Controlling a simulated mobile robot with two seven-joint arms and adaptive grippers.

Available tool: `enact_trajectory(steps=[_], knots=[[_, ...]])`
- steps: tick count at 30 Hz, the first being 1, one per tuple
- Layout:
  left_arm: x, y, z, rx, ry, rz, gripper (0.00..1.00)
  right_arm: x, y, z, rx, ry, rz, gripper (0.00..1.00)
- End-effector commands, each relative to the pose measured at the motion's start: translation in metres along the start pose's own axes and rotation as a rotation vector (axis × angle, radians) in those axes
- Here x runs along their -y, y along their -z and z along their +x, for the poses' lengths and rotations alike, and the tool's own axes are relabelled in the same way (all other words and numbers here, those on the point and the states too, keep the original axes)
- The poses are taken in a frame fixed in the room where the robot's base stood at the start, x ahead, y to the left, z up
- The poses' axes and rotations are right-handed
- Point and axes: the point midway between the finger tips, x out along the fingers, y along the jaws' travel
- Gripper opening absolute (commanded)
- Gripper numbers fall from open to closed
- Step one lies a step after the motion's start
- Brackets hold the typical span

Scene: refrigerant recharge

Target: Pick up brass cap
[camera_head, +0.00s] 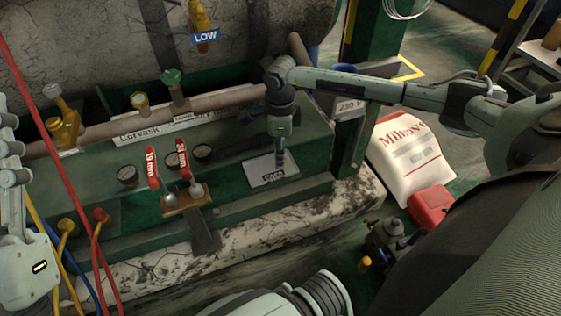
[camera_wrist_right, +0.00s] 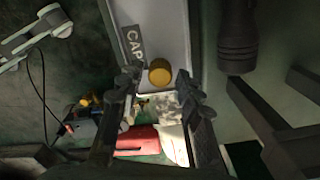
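The brass cap (camera_wrist_right: 160,72) is a round golden piece on the pale tray (camera_wrist_right: 176,38) marked CAPS in the right wrist view. In the head view the tray (camera_head: 258,168) lies on the green bench, and I cannot make out the cap there. My right gripper (camera_head: 280,165) points down over the tray. In the right wrist view its two dark fingers (camera_wrist_right: 158,85) are apart, with the cap showing between and just beyond the tips. I cannot tell how high the tips are above it. My left wrist shows at the head view's left edge, its fingers out of frame.
Two red-handled valves (camera_head: 152,168) stand left of the tray, by round gauges (camera_head: 203,152). A brown pipe (camera_head: 225,98) runs behind. Red hoses (camera_head: 75,190) hang at left. A white sack (camera_head: 408,155) and red container (camera_head: 430,206) stand on the floor at right.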

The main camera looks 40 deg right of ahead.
Motion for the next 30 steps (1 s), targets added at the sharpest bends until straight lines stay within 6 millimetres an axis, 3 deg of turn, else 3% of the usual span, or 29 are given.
enact_trajectory(steps=[3,11,20,30], knots=[[0.0009,0.0043,-0.0012,-0.034,0.001,0.002,0.50,0.0001,0.0011,0.0141,-0.001,-0.001,0.001,0.36],[0.0010,0.0065,-0.0009,-0.045,0.001,0.003,0.50,0.0001,0.0009,0.0170,0.000,0.000,0.000,0.36],[0.0011,0.0061,-0.0010,-0.043,0.001,0.003,0.50,0.0001,0.0009,0.0167,0.000,0.000,0.000,0.01],[0.0011,0.0059,-0.0005,-0.040,0.001,0.004,0.50,0.0005,0.0008,0.0135,0.001,0.001,0.001,0.00]])
